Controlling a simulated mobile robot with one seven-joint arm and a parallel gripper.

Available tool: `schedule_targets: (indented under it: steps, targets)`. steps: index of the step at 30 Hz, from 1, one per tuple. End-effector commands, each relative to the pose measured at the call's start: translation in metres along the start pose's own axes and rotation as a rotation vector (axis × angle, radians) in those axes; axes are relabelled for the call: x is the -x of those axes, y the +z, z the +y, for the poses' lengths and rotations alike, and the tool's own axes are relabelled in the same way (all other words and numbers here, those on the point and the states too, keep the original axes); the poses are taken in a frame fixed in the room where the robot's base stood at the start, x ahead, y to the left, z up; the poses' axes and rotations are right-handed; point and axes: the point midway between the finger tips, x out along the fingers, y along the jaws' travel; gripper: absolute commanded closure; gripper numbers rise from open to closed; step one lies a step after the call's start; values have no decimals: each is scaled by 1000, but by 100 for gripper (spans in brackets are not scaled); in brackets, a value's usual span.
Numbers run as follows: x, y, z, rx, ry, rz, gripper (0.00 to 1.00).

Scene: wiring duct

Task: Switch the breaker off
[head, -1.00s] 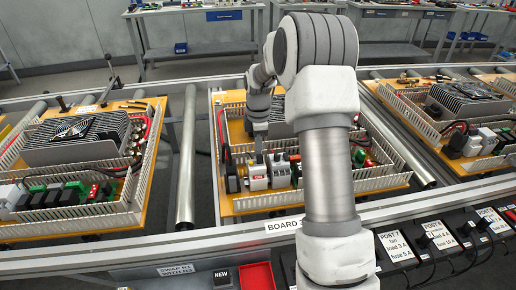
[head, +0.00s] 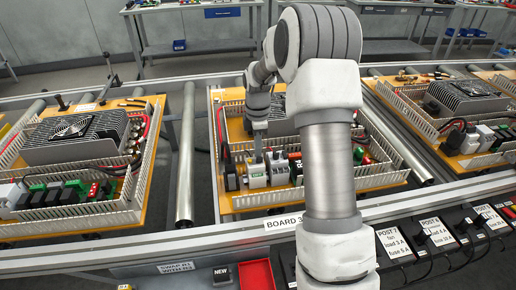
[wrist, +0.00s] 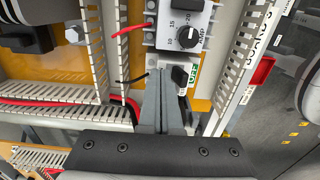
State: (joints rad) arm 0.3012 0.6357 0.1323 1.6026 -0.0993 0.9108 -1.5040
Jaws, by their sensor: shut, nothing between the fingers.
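The breaker is a white module (head: 256,181) at the front left of the middle board, with a small green marking on its face. In the wrist view the breaker (wrist: 194,64) shows a black lever (wrist: 181,76) beside a green marking whose text I cannot read surely. My gripper (wrist: 161,73) is shut and empty, its fingertips just left of the lever; I cannot tell whether they touch it. In the head view my gripper (head: 258,157) points down over the breaker.
A grey module with a dial (wrist: 187,37) adjoins the breaker. Slotted white duct walls (wrist: 94,50) and red and black wires lie close by. A finned grey unit (head: 238,126) sits behind on the board. A red tray (head: 257,273) is in front.

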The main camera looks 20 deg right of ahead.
Motion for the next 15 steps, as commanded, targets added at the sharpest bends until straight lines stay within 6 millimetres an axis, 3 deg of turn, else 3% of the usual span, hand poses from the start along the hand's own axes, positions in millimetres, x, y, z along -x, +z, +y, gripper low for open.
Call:
schedule_targets:
  steps: [15]
  targets:
    - [57,0,0,0,2,0,100]
